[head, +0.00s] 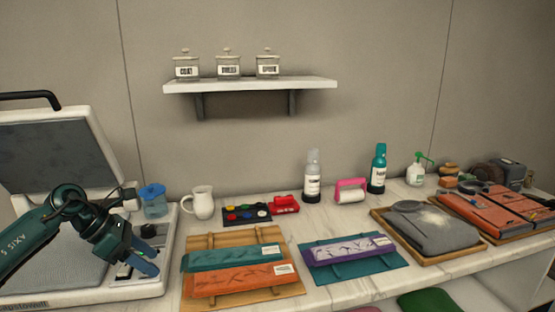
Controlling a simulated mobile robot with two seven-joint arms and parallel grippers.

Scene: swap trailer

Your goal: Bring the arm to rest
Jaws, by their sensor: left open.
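My left arm comes in from the left in the head view, dark green. Its left gripper (145,265) is open and hangs over the right part of the white open-lidded machine (150,289) on the counter. Nothing shows held between its fingers. The fingertips appear close above the machine's right-hand strip; whether they touch it I cannot tell. My right gripper is not in view.
A white pitcher (204,204) and blue container (154,203) stand behind the gripper. A wooden board (235,305) bears teal and orange folded cloths. A wall shelf (250,86) holds three jars.

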